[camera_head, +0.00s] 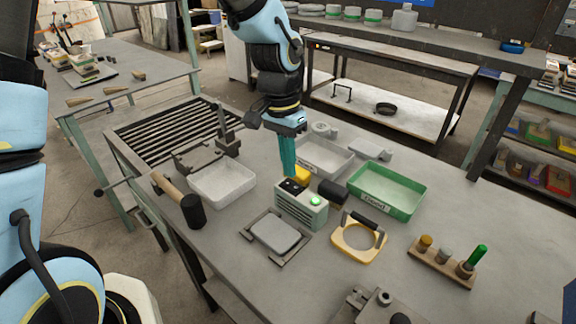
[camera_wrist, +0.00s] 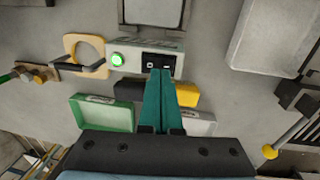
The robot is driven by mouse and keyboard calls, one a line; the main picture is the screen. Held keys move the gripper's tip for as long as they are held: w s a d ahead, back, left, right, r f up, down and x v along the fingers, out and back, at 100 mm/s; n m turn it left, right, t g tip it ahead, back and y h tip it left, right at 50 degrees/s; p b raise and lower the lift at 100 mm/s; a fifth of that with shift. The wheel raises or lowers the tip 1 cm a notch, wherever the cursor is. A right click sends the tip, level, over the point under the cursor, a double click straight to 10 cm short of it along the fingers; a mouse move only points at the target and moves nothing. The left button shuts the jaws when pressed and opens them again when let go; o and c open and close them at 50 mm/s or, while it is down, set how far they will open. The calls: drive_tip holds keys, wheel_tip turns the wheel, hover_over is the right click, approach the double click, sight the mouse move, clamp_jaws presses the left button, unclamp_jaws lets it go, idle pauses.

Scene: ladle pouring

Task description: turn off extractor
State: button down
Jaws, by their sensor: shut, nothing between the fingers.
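The extractor (camera_head: 302,209) is a pale grey-green box with a vented side near the middle of the workbench. A green button or lamp (camera_head: 315,201) glows on its top, and a black switch panel (camera_wrist: 145,58) sits beside it. My gripper (camera_head: 292,178) points down with its teal fingers shut and empty, its tips just over the switch panel. In the wrist view the fingertips (camera_wrist: 158,73) overlap the panel's edge and partly hide it. I cannot tell whether they touch it. The extractor's box also shows in the wrist view (camera_wrist: 93,55).
Close behind the extractor are a yellow block (camera_head: 302,173) and a black block (camera_head: 333,192). A green tray (camera_head: 415,203), white trays (camera_head: 222,200), a mallet (camera_head: 192,211), a yellow ring with a handle (camera_head: 345,251) and a small plate (camera_head: 275,234) surround it.

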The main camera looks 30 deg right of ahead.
sight(287, 183)
wheel_tip(287, 183, up, 12)
drive_tip(key=w+b, duration=0.1)
drive_tip(key=shift+w+a+f+b, duration=0.2)
drive_tip(key=shift+b, duration=0.15)
drive_tip(key=shift+f, duration=0.1)
drive_tip(key=n+b, duration=0.2)
drive_tip(key=n, duration=0.4)
drive_tip(key=s+n+b, duration=0.1)
drive_tip(key=n+b, duration=0.1)
drive_tip(key=n, duration=0.4)
drive_tip(key=n+b, duration=0.2)
drive_tip(key=n, duration=0.4)
drive_tip(key=shift+s+r+b, duration=0.2)
drive_tip(key=shift+r+b, duration=0.05)
drive_tip(key=shift+b, duration=0.1)
drive_tip(key=shift+f, duration=0.15)
drive_tip(key=f, duration=0.4)
drive_tip(key=s+f+p, duration=0.1)
drive_tip(key=f, duration=0.4)
drive_tip(key=f+p, duration=0.1)
drive_tip(key=f, duration=0.3)
drive_tip(key=shift+s+d+f, duration=0.2)
drive_tip(key=shift+s+f, duration=0.15)
